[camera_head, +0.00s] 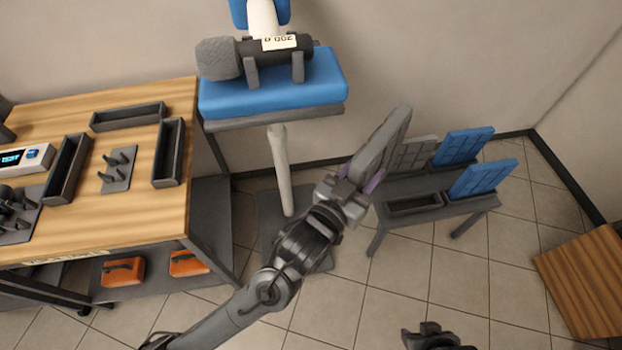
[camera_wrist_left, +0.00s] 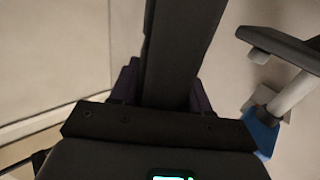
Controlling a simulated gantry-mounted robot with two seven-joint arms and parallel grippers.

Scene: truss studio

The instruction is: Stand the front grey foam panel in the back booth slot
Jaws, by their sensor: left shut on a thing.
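My left gripper (camera_head: 362,182) is shut on a grey foam panel (camera_head: 385,140) and holds it up, tilted, over the left side of the low dark booth rack (camera_head: 432,212). In the left wrist view the panel (camera_wrist_left: 178,50) looks dark and sits between the purple finger pads. A lighter grey gridded panel (camera_head: 414,155) stands at the rack's back left, partly hidden by the held panel. The front left slot (camera_head: 413,204) shows empty. Two blue panels, one back (camera_head: 463,146) and one front (camera_head: 482,177), stand at the right. My right gripper (camera_head: 430,337) is at the bottom edge; its jaws are unclear.
A wooden workbench (camera_head: 150,205) with dark trays fills the left. A wooden box (camera_head: 585,280) is at the lower right. Tiled floor is clear before the rack.

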